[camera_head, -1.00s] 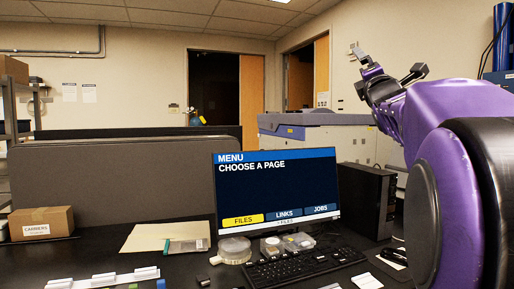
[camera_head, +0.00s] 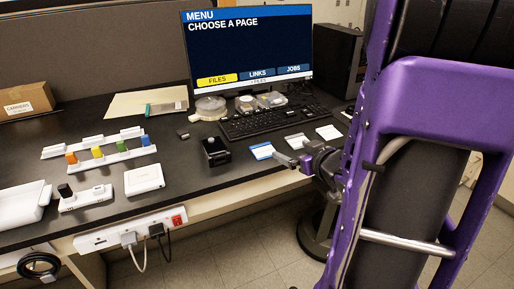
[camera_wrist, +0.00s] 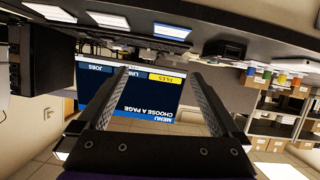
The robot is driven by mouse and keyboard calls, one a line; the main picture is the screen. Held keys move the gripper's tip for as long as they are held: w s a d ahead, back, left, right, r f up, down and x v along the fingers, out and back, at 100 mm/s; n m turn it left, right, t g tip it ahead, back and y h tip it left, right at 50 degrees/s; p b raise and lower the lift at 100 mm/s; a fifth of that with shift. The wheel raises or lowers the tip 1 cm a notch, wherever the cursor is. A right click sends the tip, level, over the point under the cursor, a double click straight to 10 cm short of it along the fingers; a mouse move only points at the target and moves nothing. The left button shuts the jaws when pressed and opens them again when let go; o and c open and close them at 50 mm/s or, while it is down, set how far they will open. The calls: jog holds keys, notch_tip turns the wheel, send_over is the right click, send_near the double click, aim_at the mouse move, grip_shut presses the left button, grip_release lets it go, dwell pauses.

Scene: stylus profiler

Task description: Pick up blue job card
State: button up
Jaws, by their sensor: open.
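The blue job card (camera_head: 262,151) lies flat on the black desk near its front edge, white with a bright blue band. It is the leftmost of three cards in the head view. In the upside-down wrist view it appears at the top, the rightmost card (camera_wrist: 171,31). My gripper (camera_head: 292,161) is by the desk's front edge, just right of and nearer than the blue card, apart from it. In the wrist view its two fingers (camera_wrist: 160,80) are spread with nothing between them, pointing towards the monitor.
A grey-banded card (camera_head: 296,142) and a whiter card (camera_head: 328,132) lie to the right. A black box (camera_head: 215,151) stands left of the blue card. The keyboard (camera_head: 262,122) and monitor (camera_head: 250,50) are behind. A power strip (camera_head: 130,231) runs along the desk front.

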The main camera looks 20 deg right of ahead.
jog(key=b, duration=0.3)
send_near(260, 145)
jog(key=shift+m, duration=0.4)
jog(key=x, duration=0.7)
jog(key=shift+w+d+f, duration=0.1)
jog(key=shift+w+d, duration=0.05)
jog(key=shift+w, duration=0.1)
jog(key=c, duration=0.9)
